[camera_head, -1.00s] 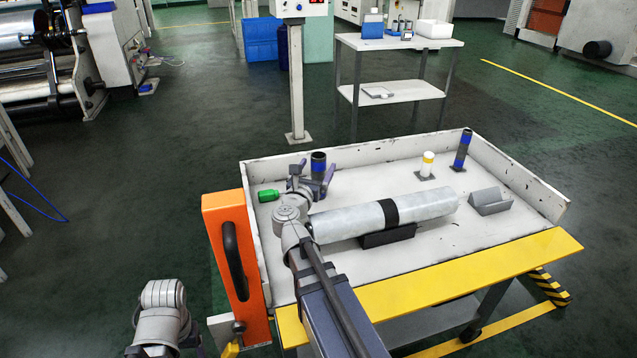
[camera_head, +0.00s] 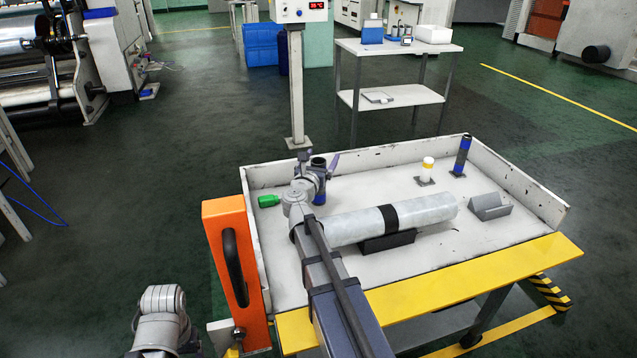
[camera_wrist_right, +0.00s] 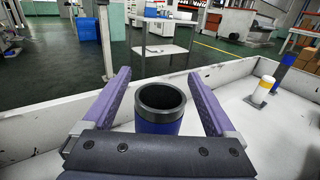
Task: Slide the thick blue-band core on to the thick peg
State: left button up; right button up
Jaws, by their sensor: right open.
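The blue-band core (camera_head: 319,187) is a dark, hollow, upright tube with a blue band, at the back left of the white tray table. It also shows in the right wrist view (camera_wrist_right: 158,122), its open top facing up. My right gripper (camera_wrist_right: 158,76) is open, one purple finger on each side of the core, with gaps visible. In the head view the right gripper (camera_head: 319,160) partly hides the core. Two posts stand on dark bases at the back right: a short white one with a yellow band (camera_head: 428,165) and a taller dark one with blue bands (camera_head: 462,155). My left gripper is out of view.
A large grey roll (camera_head: 430,209) with a black band lies on a dark cradle (camera_head: 388,241) in front. A green object (camera_head: 269,201) lies left of the core. A grey V-block (camera_head: 490,206) is at right. Low white walls (camera_head: 540,198) edge the table; an orange panel (camera_head: 238,270) stands at left.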

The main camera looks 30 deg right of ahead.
jog(key=shift+c, duration=0.3)
grip_shut()
dwell(0.4)
